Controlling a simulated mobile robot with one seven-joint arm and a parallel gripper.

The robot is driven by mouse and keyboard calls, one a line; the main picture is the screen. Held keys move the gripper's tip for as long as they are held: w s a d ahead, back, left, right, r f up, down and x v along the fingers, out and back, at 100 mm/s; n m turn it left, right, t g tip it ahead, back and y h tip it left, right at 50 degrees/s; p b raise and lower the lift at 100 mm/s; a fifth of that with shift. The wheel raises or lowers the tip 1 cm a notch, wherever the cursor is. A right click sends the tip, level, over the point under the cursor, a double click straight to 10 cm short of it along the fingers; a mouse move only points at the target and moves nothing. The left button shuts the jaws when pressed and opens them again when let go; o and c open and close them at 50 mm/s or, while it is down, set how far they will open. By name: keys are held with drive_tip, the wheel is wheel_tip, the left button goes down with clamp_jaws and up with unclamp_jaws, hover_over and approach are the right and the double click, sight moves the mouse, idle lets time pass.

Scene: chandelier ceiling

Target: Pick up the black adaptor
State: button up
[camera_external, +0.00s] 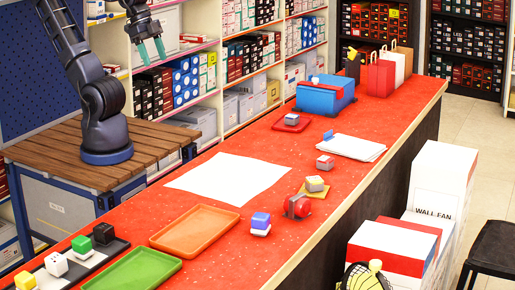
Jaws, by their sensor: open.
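A small black cube-shaped object (104,233), likely the black adaptor, sits at the far right end of a dark tray (108,254) at the lower left of the red counter. A green one (82,245), a white one (56,264) and a white-and-yellow one (25,281) stand in a row beside it. My gripper (152,56) is open and empty, with teal fingertips pointing down. It is high in the air at the upper left, in front of the shelves and well away from the black object.
An orange tray (195,231) and a green tray (133,272) lie near the dark tray. White paper (228,178) covers mid-counter. Several small stacked blocks stand to the right. A blue-and-red box (325,95) and bags (381,77) stand at the back.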

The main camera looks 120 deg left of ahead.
drive_tip(key=shift+o, duration=0.2)
drive_tip(key=shift+w, duration=0.1)
drive_tip(key=w+d+f+n+g+h, duration=0.1)
drive_tip(key=w+d+f+n+h, duration=0.25)
drive_tip(key=w+d, duration=0.5)
drive_tip(key=n+g, duration=0.4)
drive_tip(key=n, duration=1.1)
hover_over(104, 225)
drive_tip(key=a, duration=0.3)
wheel_tip(104, 225, down, 23)
drive_tip(key=shift+m+h, duration=0.25)
drive_tip(key=shift+h, duration=0.2)
drive_tip(key=x, duration=0.5)
drive_tip(key=shift+s+a, duration=0.15)
drive_tip(key=shift+s, duration=0.05)
drive_tip(key=shift+w+x, duration=0.2)
drive_tip(key=shift+x, duration=0.7)
drive_tip(key=shift+w+x, duration=0.2)
drive_tip(key=shift+x, duration=1.55)
